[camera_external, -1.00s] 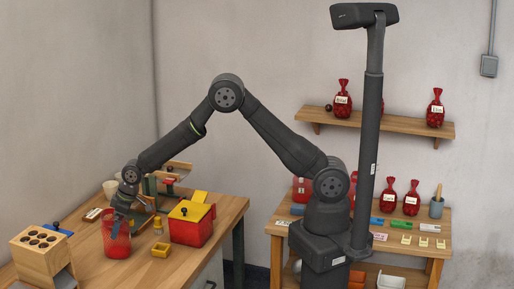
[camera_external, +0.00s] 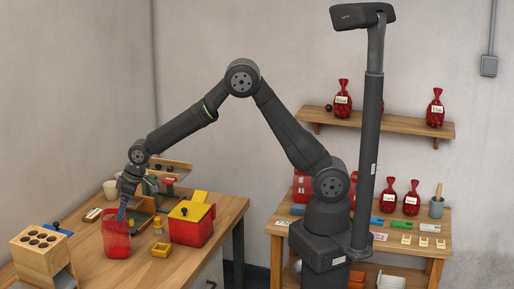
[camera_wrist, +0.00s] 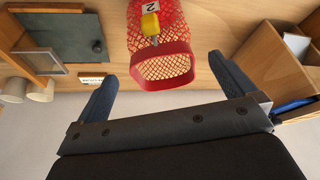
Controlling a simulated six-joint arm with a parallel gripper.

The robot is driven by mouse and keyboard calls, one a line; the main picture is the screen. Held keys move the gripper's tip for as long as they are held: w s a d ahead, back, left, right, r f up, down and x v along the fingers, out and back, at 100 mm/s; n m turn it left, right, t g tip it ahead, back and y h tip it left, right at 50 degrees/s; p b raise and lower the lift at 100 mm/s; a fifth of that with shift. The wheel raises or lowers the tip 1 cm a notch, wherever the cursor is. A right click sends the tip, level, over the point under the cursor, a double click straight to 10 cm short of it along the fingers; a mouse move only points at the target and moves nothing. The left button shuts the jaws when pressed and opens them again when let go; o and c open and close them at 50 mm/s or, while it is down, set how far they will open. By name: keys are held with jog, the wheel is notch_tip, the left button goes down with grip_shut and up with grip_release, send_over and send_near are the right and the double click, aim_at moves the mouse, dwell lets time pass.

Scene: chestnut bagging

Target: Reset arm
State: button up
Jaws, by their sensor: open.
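My gripper (camera_external: 122,213) points down at the upper edge of a red mesh bag (camera_external: 117,243) on the wooden table. Its two blue fingers are spread apart in the wrist view, with nothing held between them. There the red mesh bag (camera_wrist: 137,72) shows its open rim just ahead of the fingers, and a yellow piece (camera_wrist: 150,24) with a tag marked 2 is at it.
A wooden block with holes (camera_external: 40,250) is at the front left. Cups (camera_external: 110,190) stand behind. Air above the table is mostly clear.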

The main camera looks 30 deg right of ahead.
jog(key=x, duration=0.7)
jog(key=r, duration=0.4)
jog(key=shift+w+d, duration=0.35)
jog(key=shift+f, duration=0.1)
